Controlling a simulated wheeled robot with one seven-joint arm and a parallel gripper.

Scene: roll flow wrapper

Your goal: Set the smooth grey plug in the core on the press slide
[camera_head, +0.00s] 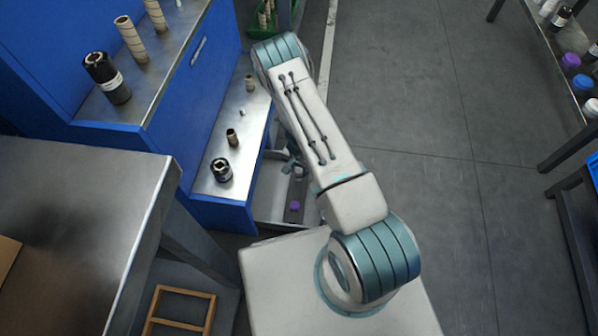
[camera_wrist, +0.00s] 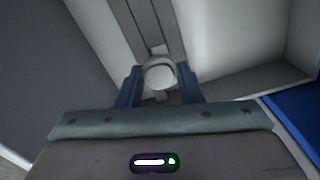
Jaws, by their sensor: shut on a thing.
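My gripper (camera_wrist: 160,82) is shut on a smooth grey plug (camera_wrist: 160,70), which sits between the two blue fingers in the wrist view. In the head view my gripper (camera_head: 292,167) is small and partly hidden by my arm, above a pale grey tray-like bay (camera_head: 268,192). A dark strip, likely the press slide (camera_wrist: 150,20), runs away beyond the plug in the wrist view. In the head view a dark strip (camera_head: 296,188) with a purple round piece (camera_head: 294,206) on it lies in the bay. I cannot make out the core on the slide.
A blue cabinet's steel ledge (camera_head: 205,180) left of the bay holds a black roll (camera_head: 221,169), small tan cores (camera_head: 232,137) and a small pale piece (camera_head: 241,112). Larger rolls (camera_head: 106,78) stand on the upper shelf. A steel table (camera_head: 90,200) is at left.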

